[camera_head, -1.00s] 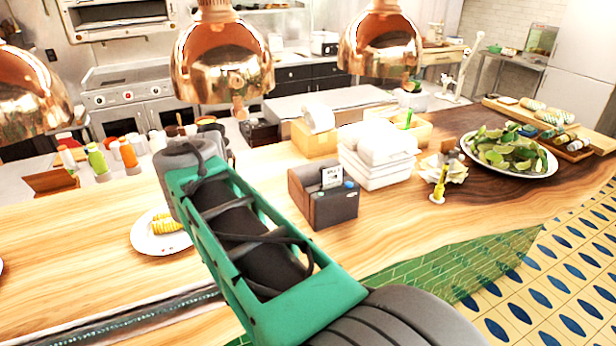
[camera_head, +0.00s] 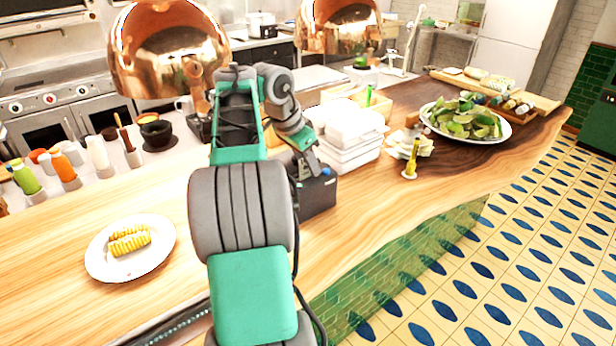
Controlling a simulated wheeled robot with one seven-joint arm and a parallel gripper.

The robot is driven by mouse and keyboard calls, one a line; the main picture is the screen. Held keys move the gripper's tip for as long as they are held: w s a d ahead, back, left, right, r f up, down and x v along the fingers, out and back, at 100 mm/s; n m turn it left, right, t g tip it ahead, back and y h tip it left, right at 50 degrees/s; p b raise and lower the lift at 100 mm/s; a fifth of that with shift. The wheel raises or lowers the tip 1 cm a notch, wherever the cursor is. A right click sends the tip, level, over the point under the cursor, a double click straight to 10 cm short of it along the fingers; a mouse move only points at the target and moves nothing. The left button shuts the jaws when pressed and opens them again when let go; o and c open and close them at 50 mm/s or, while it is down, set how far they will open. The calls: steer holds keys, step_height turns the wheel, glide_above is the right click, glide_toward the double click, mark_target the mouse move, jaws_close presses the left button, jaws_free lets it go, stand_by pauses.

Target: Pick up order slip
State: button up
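A dark box-shaped printer (camera_head: 318,195) stands on the wooden counter (camera_head: 380,215), left of the yellow spike. A white slip stood up from its top in the earlier view; now my arm and gripper cover that spot and I cannot see the slip. My gripper (camera_head: 302,168) points down at the printer's top. Its fingertips are too small and overlapped to tell whether they are open, or whether they touch or hold anything. Pale paper pieces (camera_head: 397,149) lie by the yellow spike (camera_head: 412,158).
Stacked white containers (camera_head: 350,140) stand close behind and right of the printer. A plate with corn (camera_head: 130,262) is at left. Copper lamps (camera_head: 170,55) hang above the counter. The counter's front right is clear.

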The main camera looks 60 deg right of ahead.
jaws_close()
steer(key=shift+r, duration=0.1)
stand_by(0.5)
